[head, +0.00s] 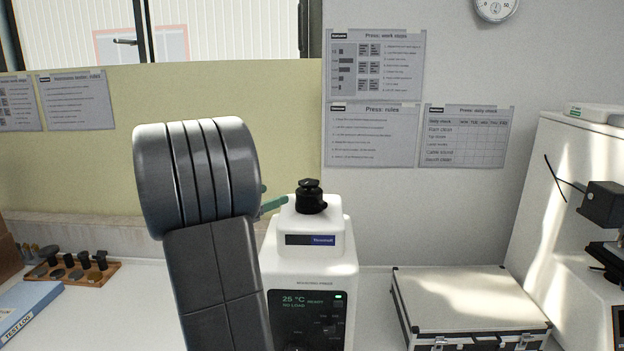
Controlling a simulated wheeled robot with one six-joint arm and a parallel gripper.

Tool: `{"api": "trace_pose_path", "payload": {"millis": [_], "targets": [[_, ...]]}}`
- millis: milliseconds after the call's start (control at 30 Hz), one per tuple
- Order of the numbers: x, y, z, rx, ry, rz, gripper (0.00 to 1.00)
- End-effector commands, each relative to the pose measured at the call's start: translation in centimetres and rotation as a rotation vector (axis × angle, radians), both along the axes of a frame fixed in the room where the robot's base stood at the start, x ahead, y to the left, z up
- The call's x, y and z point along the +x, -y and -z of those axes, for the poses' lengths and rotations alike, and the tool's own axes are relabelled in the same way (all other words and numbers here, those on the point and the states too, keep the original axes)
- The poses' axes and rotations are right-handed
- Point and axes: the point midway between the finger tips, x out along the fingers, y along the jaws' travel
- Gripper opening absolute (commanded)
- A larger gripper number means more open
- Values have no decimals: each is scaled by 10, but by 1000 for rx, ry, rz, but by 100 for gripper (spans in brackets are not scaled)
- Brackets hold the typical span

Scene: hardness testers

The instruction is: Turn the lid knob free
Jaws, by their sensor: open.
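The white mounting press (305,262) stands on the bench in the middle of the head view. Its black lid knob (310,198) sits upright on top of the lid, in plain sight. My grey arm fills the space left of the press and hides part of its left side. My gripper (268,197) is mostly hidden behind the arm; only two green finger parts show, just left of the knob. They are spread apart, and I see nothing between them. The gripper appears apart from the knob, though depth is hard to judge.
A silver case (468,300) lies on the bench right of the press. A white machine (565,215) with a dark head stands at the far right. A wooden rack (75,270) with black-knobbed pieces and a blue test log (28,308) lie at the left. The space above the knob is clear.

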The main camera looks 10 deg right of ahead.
Motion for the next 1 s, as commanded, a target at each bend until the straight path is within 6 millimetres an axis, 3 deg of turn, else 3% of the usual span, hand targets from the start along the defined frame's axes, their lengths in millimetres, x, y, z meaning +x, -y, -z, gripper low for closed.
{"api": "trace_pose_path", "payload": {"millis": [167, 700, 1000], "targets": [[9, 14, -2, -5, -2, 3, 69], [64, 97, -2, -1, -2, 3, 69], [76, 114, 0, -1, -1, 0, 69]]}}
